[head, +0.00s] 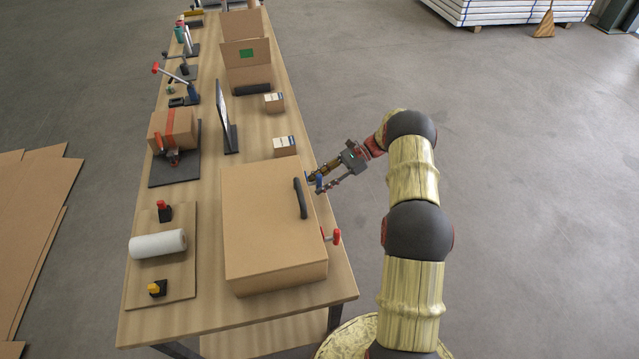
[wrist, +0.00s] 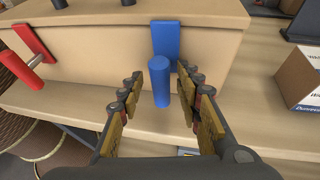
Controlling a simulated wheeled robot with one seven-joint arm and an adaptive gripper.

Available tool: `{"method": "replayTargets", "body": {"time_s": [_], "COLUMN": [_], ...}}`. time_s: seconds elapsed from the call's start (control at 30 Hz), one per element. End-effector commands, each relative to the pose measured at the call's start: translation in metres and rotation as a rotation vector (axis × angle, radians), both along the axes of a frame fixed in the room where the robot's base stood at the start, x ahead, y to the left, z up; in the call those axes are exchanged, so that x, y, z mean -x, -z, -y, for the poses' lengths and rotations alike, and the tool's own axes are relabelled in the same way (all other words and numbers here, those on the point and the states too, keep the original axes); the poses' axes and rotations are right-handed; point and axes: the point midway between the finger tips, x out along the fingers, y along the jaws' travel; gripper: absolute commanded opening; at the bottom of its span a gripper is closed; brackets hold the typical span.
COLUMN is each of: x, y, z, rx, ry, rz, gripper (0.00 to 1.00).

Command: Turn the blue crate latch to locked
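The blue latch (wrist: 159,82) is on the side of the cardboard-coloured crate (wrist: 80,50). It has a flat blue plate with a round blue handle sticking out toward the wrist camera, its free end lower than the plate. My gripper (wrist: 155,100) is open, with one finger on each side of the handle and a visible gap on both sides. In the head view my gripper (head: 318,184) is at the right side of the crate (head: 265,235), and only a bit of blue shows between its fingers. A red latch (head: 335,236) is on the same crate side, nearer the robot.
A black handle (head: 300,198) lies on the crate lid. Small boxes (head: 285,146) stand on the table beyond the crate. A black-framed panel (head: 227,118) and a paper roll (head: 158,244) are further left.

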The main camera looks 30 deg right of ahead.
Motion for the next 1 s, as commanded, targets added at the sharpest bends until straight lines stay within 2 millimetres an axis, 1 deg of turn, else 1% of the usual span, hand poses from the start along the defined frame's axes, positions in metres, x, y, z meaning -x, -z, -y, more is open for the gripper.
{"method": "replayTargets", "body": {"time_s": [0.17, 0.27, 0.37, 0.7, 0.83, 1.0], "x": [-0.001, -0.001, 0.000, 0.006, 0.006, 0.008], "y": [-0.001, -0.003, -0.008, -0.032, -0.040, -0.045], "z": [0.001, 0.007, 0.020, 0.083, 0.099, 0.110], "rx": [0.001, 0.001, 0.001, 0.001, 0.001, 0.000], "ry": [0.001, 0.002, 0.003, 0.002, 0.002, 0.001], "rz": [0.002, 0.004, 0.003, 0.002, 0.002, 0.001], "gripper": [0.35, 0.35, 0.35, 0.35, 0.35, 0.35]}}
